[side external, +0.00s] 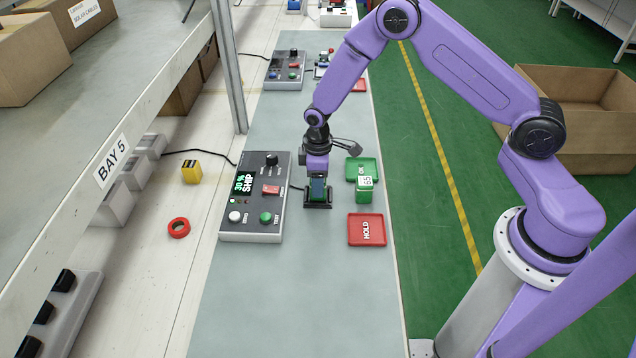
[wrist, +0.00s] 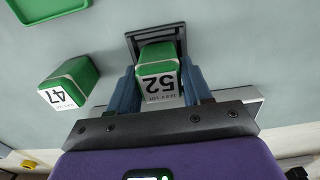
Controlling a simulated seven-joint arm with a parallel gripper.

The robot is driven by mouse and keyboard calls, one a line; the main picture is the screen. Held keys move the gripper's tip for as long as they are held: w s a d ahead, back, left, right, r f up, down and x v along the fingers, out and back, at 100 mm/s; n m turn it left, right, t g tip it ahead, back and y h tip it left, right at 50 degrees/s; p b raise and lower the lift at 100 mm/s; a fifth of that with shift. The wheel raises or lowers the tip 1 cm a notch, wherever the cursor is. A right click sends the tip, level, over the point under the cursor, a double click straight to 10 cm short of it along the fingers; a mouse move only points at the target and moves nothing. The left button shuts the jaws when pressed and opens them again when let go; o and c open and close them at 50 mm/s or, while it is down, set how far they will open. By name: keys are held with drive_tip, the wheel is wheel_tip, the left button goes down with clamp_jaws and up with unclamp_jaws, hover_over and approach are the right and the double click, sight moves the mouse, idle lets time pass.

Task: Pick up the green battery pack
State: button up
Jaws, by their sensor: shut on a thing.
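A green battery pack (wrist: 156,55) with a white label stands in a black holder (wrist: 131,40), seen in the wrist view. The blue fingers of my gripper (wrist: 160,88) are on either side of it, shut on it. In the side view my gripper (side external: 318,188) points down at the black holder (side external: 317,206), and its fingers hide most of the pack. A second green battery pack (wrist: 72,80) with a white label stands on the bench beside the holder. It also shows in the side view (side external: 364,194), right of my gripper.
A grey control box (side external: 250,222) with a screen and buttons is close left of my gripper. A green tray (side external: 372,165) and a red HOLD tray (side external: 367,240) lie on the right. A yellow block (side external: 191,173) and red ring (side external: 178,228) lie further left. The front bench is clear.

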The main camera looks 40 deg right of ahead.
drive_tip(key=shift+r, duration=0.45)
wheel_tip(320, 180, up, 2)
drive_tip(key=shift+r, duration=0.1)
drive_tip(key=s+d+r, duration=0.2)
drive_tip(key=s+r, duration=0.8)
drive_tip(key=s, duration=0.4)
drive_tip(key=d, duration=1.1)
drive_tip(key=w+d+f, duration=0.1)
drive_tip(key=w+f, duration=0.2)
drive_tip(key=w, duration=0.1)
drive_tip(key=w+d+f, duration=0.1)
drive_tip(key=w+f, duration=0.2)
drive_tip(key=w, duration=0.1)
drive_tip(key=w+d+f, duration=0.1)
drive_tip(key=w+f, duration=0.2)
drive_tip(key=w, duration=0.1)
drive_tip(key=shift+w+f, duration=0.5)
drive_tip(key=shift+f, duration=1.6)
